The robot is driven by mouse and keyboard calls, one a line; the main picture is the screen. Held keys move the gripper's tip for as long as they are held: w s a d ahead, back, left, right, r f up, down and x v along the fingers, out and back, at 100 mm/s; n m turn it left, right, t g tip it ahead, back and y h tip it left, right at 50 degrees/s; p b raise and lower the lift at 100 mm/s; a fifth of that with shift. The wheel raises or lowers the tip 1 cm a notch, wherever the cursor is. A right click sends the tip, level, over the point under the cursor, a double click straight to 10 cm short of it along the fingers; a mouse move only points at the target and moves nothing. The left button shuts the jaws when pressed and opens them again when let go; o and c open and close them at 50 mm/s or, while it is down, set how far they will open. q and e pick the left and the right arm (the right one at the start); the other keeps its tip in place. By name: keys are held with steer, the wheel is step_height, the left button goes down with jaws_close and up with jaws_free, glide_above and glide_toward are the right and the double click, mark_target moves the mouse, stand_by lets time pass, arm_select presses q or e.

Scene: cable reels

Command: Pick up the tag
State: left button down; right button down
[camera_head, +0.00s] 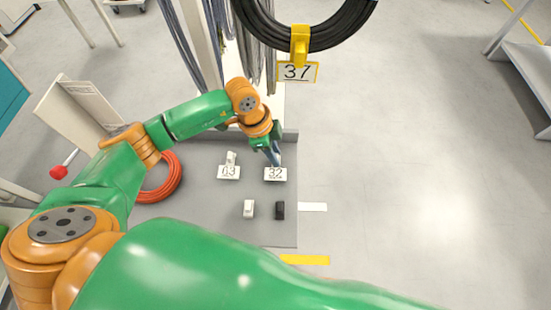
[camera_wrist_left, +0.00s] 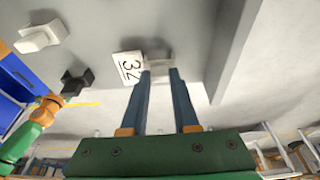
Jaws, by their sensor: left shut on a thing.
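A white tag marked 32 (camera_head: 275,174) is at the grey table's right part. My left gripper (camera_head: 274,160) reaches down to it from behind and is shut on its pale clip part. In the left wrist view, the tag 32 (camera_wrist_left: 128,67) shows at the fingertips of my left gripper (camera_wrist_left: 160,72), its plate to the left of them. I cannot tell whether the tag still touches the table. A second white tag marked 03 (camera_head: 229,172) stands to its left. A third tag marked 37 (camera_head: 297,72) hangs in a yellow clip under a black cable coil (camera_head: 335,32). My right gripper is not in view.
The grey table (camera_head: 215,225) also bears a white block (camera_head: 249,208), a black block (camera_head: 280,210) and an orange-red cable coil (camera_head: 170,180). Grey cables (camera_head: 185,50) hang behind. The floor to the right (camera_head: 410,150) is clear.

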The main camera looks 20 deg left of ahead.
mark_target(270, 179)
arm_select(q)
step_height(270, 179, up, 3)
steer(key=shift+r+b, duration=0.15)
steer(key=shift+b, duration=0.55)
steer(key=s+d+r+p, duration=0.2)
steer(key=s+r+p, duration=0.6)
steer(key=s, duration=0.6)
steer(key=shift+r, duration=0.9)
